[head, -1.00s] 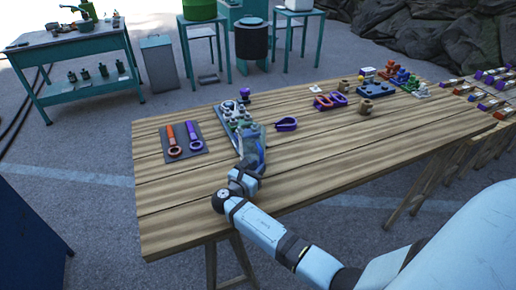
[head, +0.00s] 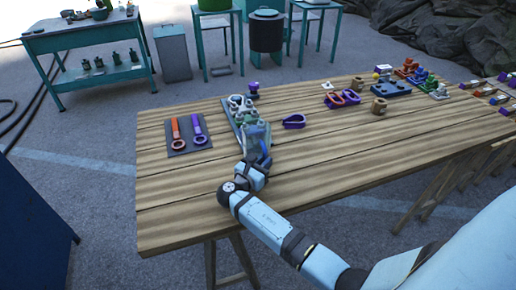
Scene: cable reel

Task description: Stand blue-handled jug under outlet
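My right arm reaches in from the lower right over the wooden table. Its gripper (head: 253,128) is at the grey fixture plate (head: 234,112) near the table's middle left. The wrist and small parts on the plate crowd together, so I cannot tell whether the fingers are open or hold anything. I cannot make out a blue-handled jug or an outlet for certain. My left gripper is not in view.
On the wooden table (head: 330,160) lie a dark mat (head: 180,146) with orange (head: 176,130) and purple (head: 197,128) tools, a purple ring (head: 294,122), and a blue block (head: 391,89). A teal workbench (head: 45,46) stands back left. The table's front is mostly clear.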

